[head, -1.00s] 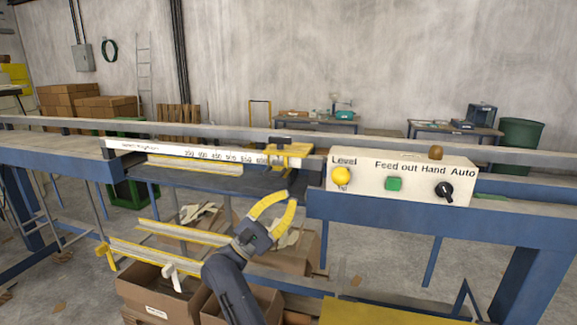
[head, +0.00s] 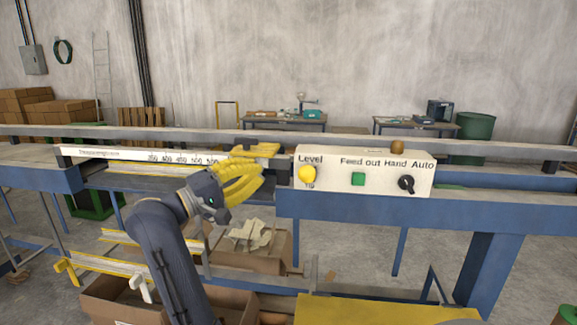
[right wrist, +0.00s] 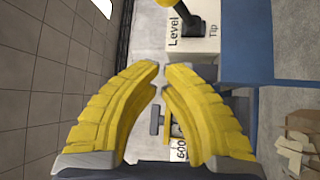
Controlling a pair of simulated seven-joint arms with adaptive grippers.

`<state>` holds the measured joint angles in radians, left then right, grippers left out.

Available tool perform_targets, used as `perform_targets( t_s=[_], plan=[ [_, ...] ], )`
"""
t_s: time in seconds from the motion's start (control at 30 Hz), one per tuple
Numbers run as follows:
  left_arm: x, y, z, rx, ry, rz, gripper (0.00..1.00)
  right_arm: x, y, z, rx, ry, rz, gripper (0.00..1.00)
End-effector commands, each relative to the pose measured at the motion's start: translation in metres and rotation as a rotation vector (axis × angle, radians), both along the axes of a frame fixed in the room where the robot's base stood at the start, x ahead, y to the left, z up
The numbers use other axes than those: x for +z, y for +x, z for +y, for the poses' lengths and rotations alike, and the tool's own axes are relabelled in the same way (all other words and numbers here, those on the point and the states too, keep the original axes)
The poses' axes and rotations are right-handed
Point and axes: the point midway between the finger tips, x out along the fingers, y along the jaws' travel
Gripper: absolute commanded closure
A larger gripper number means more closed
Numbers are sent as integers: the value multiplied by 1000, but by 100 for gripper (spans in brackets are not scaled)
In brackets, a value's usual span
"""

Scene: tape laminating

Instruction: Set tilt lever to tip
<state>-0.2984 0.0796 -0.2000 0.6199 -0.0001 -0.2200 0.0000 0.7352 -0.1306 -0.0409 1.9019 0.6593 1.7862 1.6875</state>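The tilt lever has a round yellow knob (head: 307,174) at the left end of the white control panel (head: 335,183), with "Level" above it and "Tip" below. In the right wrist view the lever (right wrist: 176,10) is at the top edge, partly cut off. It appears to lean toward the "Level" side. My right gripper (head: 256,176) is left of the panel, apart from the lever. In the right wrist view its yellow fingertips (right wrist: 161,72) are nearly together, with a narrow gap and nothing held. My left gripper is not in view.
A green button (head: 358,179) and a black Hand/Auto knob (head: 407,184) sit further right on the panel. A white ruler rail (head: 110,154) and a yellow stop are behind my right gripper. Blue machine beams run below the panel.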

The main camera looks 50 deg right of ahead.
Motion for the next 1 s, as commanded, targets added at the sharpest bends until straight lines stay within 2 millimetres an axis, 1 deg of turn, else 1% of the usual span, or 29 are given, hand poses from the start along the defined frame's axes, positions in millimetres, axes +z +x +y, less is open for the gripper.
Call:
perform_targets(
  t_s=[0.17,0.27,0.6,0.73,0.8,1.0],
  plan=[
    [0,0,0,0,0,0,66,2,-2,-10,-1,0,0,100],
    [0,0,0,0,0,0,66,4,-4,-22,-2,-2,1,100],
    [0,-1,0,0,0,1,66,15,-13,-81,-4,-2,1,100],
    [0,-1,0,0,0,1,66,19,-16,-100,-2,-2,0,100],
    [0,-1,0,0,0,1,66,15,-25,-92,2,0,1,100],
    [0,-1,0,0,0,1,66,11,-42,-84,1,0,2,100]
  ],
)
